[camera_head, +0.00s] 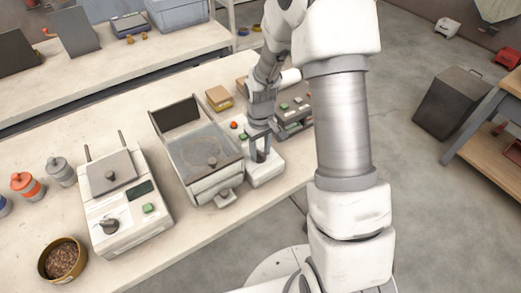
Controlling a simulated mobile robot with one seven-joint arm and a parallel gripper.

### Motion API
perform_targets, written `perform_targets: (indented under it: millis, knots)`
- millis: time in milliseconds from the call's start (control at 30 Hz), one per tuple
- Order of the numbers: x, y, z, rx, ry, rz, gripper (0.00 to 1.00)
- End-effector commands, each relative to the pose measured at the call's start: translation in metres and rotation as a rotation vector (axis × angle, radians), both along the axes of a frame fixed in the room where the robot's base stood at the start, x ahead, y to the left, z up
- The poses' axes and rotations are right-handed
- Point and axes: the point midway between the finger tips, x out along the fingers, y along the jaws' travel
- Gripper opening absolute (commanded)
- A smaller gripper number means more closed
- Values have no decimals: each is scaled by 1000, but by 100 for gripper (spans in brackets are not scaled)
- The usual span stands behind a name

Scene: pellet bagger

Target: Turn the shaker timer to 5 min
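My gripper (260,147) is low over a small white unit (265,170) at the right part of the bench. Its dark fingers come down at the top of this unit. Whether they touch it or hold anything is too small to tell. The arm hides part of the unit, and no timer scale or 5 min mark can be read. Left of it stands a grey machine (205,165) with a clear lid. Further left, a white machine (120,205) has a dark knob (109,226), a dark display and a green button. I cannot tell which control is the shaker timer.
A control box (294,112) with several buttons stands just behind the gripper. A brown box (219,98) and a red button (233,125) are nearby. A bowl of pellets (62,260) and capped jars (26,187) stand at the left. The bench front is clear.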

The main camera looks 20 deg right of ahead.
Motion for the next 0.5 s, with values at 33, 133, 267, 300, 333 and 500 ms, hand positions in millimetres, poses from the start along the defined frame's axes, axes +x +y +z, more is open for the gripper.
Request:
perform_targets:
  millis: [33,133,267,300,333,500]
  knots:
    - [0,0,0,0,0,0,45]
    - [0,0,0,0,0,0,45]
    - [0,0,2,0,0,0,45]
    - [0,0,4,-1,-1,0,45]
    - [1,0,6,0,-2,0,45]
    - [1,-1,33,0,-5,-1,45]
